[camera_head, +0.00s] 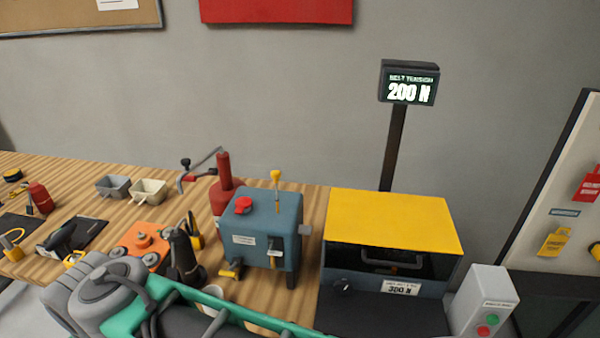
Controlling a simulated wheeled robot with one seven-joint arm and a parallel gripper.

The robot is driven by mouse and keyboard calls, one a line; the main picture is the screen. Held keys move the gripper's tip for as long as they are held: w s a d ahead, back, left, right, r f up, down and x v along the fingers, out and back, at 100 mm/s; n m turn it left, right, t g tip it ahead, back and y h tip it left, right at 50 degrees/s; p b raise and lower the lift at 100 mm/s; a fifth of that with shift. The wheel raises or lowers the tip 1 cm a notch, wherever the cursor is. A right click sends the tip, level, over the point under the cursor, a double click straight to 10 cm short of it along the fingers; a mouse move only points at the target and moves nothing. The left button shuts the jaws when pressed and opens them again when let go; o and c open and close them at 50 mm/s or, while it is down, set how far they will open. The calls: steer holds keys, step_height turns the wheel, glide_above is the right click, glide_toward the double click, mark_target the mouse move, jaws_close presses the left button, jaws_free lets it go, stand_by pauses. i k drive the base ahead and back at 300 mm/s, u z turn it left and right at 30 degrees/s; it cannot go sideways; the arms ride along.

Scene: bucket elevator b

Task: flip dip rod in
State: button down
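The dip rod (276,192) is a thin upright rod with a yellow knob on top. It stands at the top of a blue box-shaped housing (252,222) on the wooden bench. Its lower end meets the housing's top; how deep it sits I cannot tell. The housing also has a red cap (243,205) on top, a small dark gauge-like fitting (274,246) on its front and a yellow-handled valve (230,270) low at the left. My gripper is not recognisable in this view.
A red jack-like tool (224,175) stands behind the housing. A yellow-topped tension box (393,220) is at right, under a display reading 200 N (408,85). A button box (485,302) stands beside it.

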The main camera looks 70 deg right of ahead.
mark_target(276, 174)
steer(key=z, duration=1.9)
steer(key=k, duration=0.65)
steer(key=u, duration=0.45)
steer(key=i, duration=0.7)
steer(key=u, duration=0.75)
steer(key=i, duration=0.4)
steer(key=u, duration=0.25)
